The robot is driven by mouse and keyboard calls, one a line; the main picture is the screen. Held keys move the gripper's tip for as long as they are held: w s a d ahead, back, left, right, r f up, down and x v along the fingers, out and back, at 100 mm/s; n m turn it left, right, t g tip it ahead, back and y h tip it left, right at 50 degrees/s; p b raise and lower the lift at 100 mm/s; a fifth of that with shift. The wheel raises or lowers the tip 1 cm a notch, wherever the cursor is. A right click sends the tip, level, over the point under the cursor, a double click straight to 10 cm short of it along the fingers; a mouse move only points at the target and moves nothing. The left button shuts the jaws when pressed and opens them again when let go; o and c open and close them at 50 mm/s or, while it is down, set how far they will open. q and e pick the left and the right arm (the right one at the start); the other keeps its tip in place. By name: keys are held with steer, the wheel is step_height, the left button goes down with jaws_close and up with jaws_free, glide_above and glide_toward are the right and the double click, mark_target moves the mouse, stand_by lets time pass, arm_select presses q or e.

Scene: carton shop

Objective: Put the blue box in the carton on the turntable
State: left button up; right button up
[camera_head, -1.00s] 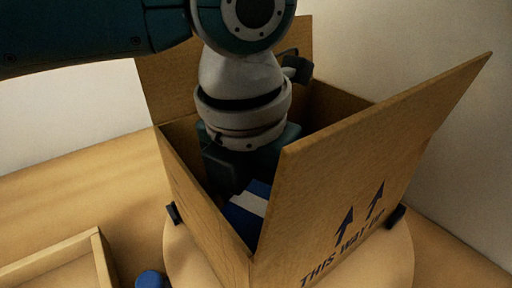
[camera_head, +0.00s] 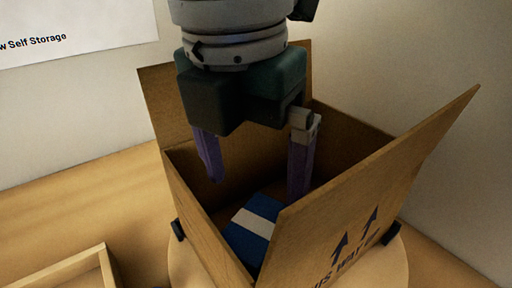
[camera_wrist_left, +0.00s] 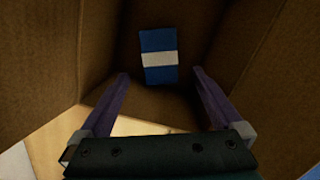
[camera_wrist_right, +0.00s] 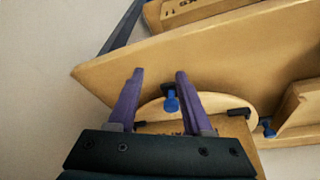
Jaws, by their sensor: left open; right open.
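The blue box (camera_head: 250,228) with a white band lies inside the open carton (camera_head: 345,215). It also shows on the carton floor in the left wrist view (camera_wrist_left: 158,57). The carton stands on the round turntable (camera_head: 388,268) with its flaps up. My left gripper (camera_head: 254,180) is open and empty, its purple fingers at the carton's mouth above the box and apart from it. In the left wrist view the box sits beyond the two fingertips. My right gripper (camera_wrist_right: 157,72) is open and empty in the right wrist view, with the turntable edge (camera_wrist_right: 210,102) beyond it.
A shallow wooden tray (camera_head: 75,268) lies left of the turntable on the wooden table (camera_head: 100,205). Dark clamps (camera_head: 178,230) sit at the carton's base. A blue knob (camera_wrist_right: 171,102) shows beside the turntable. A wall with a sign (camera_head: 70,30) stands behind.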

arm_select(q)
steer(key=shift+s+a+r, duration=0.1)
steer(key=shift+s+r, duration=0.1)
steer(key=shift+r, duration=1.4)
